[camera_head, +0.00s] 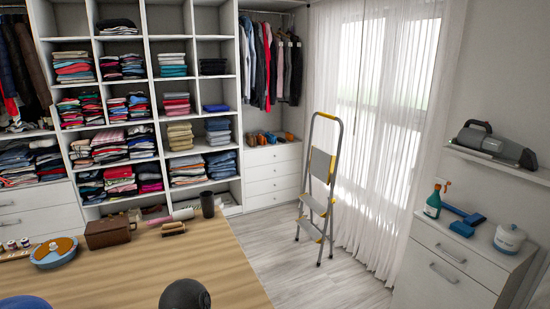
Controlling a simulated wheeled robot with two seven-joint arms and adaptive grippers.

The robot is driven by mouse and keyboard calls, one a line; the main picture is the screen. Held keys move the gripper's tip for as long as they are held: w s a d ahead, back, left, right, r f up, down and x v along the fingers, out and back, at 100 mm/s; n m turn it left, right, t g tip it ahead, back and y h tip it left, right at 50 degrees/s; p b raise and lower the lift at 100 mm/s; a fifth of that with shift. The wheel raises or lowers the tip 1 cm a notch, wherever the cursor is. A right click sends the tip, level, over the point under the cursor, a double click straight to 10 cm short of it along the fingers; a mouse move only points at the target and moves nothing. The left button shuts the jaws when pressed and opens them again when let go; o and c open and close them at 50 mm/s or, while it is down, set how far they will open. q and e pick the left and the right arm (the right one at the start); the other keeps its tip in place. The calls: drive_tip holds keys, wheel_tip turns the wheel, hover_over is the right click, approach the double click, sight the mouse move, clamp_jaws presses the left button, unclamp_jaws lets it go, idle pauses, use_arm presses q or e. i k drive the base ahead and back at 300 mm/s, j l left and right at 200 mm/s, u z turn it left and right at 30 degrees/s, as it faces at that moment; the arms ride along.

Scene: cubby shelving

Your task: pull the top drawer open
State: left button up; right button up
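Three white drawer units show in the head view. The right cabinet has a top drawer (445,262) with a bar handle (450,254); the drawer looks shut. The back unit under the hanging clothes has a top drawer (273,155), also shut. The left unit has an upper drawer (35,197) with a handle, shut. The frame does not show which one the task names. Neither of my grippers is in view.
A wooden table (215,260) fills the lower left, bearing a brown box (108,232), a brush, a dark cup and a round blue-rimmed item. A stepladder (320,185) stands before the curtain. Grey floor (325,280) is clear between table and right cabinet, which bears a green spray bottle (433,204).

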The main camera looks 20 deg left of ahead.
sight(266, 157)
drive_tip(key=i+l, duration=0.6)
drive_tip(key=i, duration=0.2)
drive_tip(key=i+u, duration=0.2)
drive_tip(key=i, duration=0.25)
drive_tip(key=i+l+u, duration=0.1)
drive_tip(key=i+u, duration=0.15)
drive_tip(key=i, duration=0.2)
drive_tip(key=i+l+u, duration=0.2)
drive_tip(key=i, duration=0.25)
drive_tip(key=i+l+u, duration=0.2)
drive_tip(key=i, duration=0.25)
drive_tip(key=i+j+u, duration=0.15)
drive_tip(key=i+u, duration=0.15)
drive_tip(key=i, duration=0.7)
drive_tip(key=i+l+u, duration=0.1)
drive_tip(key=i+u, duration=0.2)
drive_tip(key=i, duration=0.65)
drive_tip(key=i+z, duration=0.15)
drive_tip(key=i, duration=0.5)
drive_tip(key=i+j+z, duration=0.15)
drive_tip(key=i, duration=0.55)
drive_tip(key=i+j+z, duration=0.15)
drive_tip(key=i, duration=0.5)
drive_tip(key=i+l+z, duration=0.1)
drive_tip(key=i, duration=0.25)
drive_tip(key=i+l+z, duration=0.15)
drive_tip(key=i+l, duration=0.1)
drive_tip(key=i, duration=0.05)
